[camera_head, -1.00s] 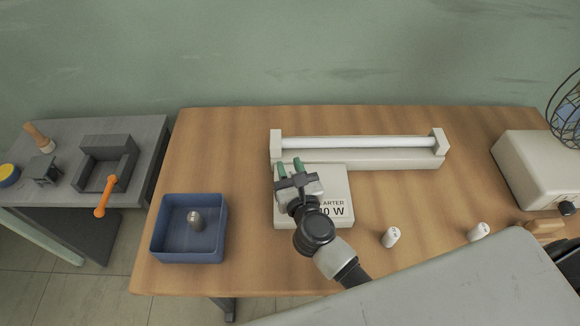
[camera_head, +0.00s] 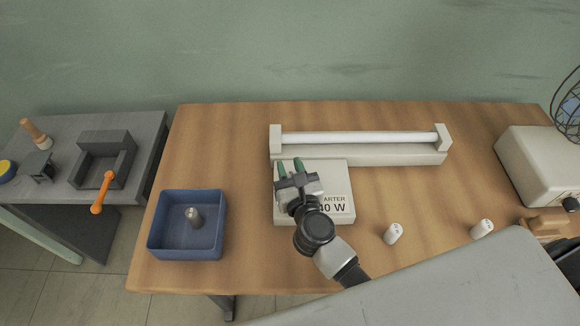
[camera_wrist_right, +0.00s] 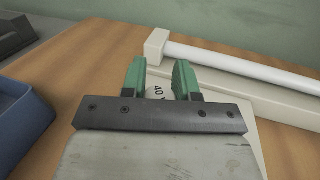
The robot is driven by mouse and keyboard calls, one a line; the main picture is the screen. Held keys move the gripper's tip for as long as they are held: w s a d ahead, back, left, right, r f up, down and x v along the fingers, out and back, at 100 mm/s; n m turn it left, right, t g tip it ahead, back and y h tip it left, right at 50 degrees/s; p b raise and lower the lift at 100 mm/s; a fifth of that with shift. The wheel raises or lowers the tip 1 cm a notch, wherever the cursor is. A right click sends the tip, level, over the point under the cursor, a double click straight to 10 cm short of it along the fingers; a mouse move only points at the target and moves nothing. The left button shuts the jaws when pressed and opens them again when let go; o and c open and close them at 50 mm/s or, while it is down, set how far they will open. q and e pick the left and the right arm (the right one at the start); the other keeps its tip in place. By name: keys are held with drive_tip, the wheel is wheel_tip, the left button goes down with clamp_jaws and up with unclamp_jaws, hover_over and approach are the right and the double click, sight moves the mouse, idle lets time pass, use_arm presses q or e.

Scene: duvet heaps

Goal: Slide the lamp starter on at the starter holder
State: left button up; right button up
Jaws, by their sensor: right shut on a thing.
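My right gripper (camera_head: 290,167) is shut on a white lamp starter (camera_wrist_right: 158,93) marked "40", which shows between the green fingers in the right wrist view. The starter is hidden in the head view. The gripper is over the left part of a pale block (camera_head: 341,185) lettered "...ARTER 40 W", close to the lamp fixture's (camera_head: 390,156) left end. I cannot tell where the starter holder is, or whether the starter touches anything. My left gripper is not in view.
A white tube (camera_head: 360,138) lies in the fixture. Two white starters stand front right, one nearer (camera_head: 393,233) and one farther (camera_head: 482,229). A cream box (camera_head: 535,165) stands far right.

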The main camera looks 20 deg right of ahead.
drive_tip(key=shift+f+b, duration=0.55)
drive_tip(key=shift+f, duration=0.15)
drive_tip(key=o, duration=1)
drive_tip(key=shift+c, duration=0.2)
drive_tip(key=shift+r, duration=0.1)
drive_tip(key=shift+s, duration=0.1)
drive_tip(key=s+b, duration=0.1)
drive_tip(key=s, duration=0.3)
drive_tip(key=s+b, duration=0.1)
drive_tip(key=s, duration=0.4)
drive_tip(key=shift+s+a+f, duration=0.1)
drive_tip(key=shift+s+f, duration=0.1)
drive_tip(key=shift+s+r+b, duration=0.15)
drive_tip(key=shift+s+b, duration=0.25)
drive_tip(key=shift+s, duration=0.25)
